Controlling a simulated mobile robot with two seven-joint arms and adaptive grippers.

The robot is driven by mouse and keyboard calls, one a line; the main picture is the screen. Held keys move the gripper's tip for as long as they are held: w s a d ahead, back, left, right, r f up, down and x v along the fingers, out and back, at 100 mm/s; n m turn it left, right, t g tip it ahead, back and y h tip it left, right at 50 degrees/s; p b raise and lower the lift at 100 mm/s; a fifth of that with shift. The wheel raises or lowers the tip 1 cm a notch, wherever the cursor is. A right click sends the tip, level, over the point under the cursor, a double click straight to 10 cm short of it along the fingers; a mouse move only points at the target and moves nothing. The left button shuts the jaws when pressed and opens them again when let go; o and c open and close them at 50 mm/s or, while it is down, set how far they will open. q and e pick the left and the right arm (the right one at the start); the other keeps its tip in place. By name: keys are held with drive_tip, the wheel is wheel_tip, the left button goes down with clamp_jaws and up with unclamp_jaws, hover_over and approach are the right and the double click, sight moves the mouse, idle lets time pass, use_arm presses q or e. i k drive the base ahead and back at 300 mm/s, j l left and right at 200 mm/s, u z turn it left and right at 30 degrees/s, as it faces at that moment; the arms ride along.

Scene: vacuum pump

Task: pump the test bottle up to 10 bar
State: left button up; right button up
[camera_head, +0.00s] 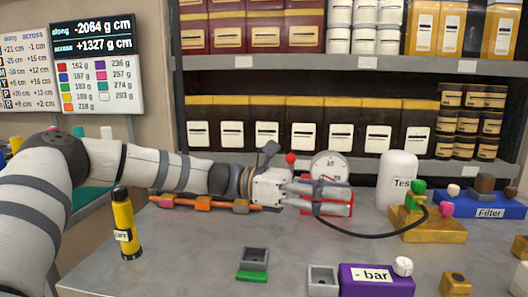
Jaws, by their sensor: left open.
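A white bottle labelled "Test" (398,180) stands upright at the back right of the bench. A round white dial gauge (329,166) stands left of it, above a red block (340,209) that my gripper partly hides. A red ball knob (291,158) shows just behind my gripper. A black hose (375,237) runs from near the red block to a brass-coloured block (442,231) with green and pink knobs. My left gripper (347,201) is open, its fingers pointing right across the red block; I cannot tell whether they touch it. My right gripper is not in view.
A purple box labelled "bar" (375,283) and small grey holders (254,260) stand in front. A yellow cylinder (124,224) stands left, an orange rail (202,204) lies under my arm. A blue "Filter" block (490,211) is at right. Shelves (300,63) rise behind.

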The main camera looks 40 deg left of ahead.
sight(290, 158)
drive_tip(key=i+j, duration=0.1)
drive_tip(key=j, duration=0.65)
drive_tip(key=i+j, duration=0.1)
drive_tip(key=j, duration=0.6)
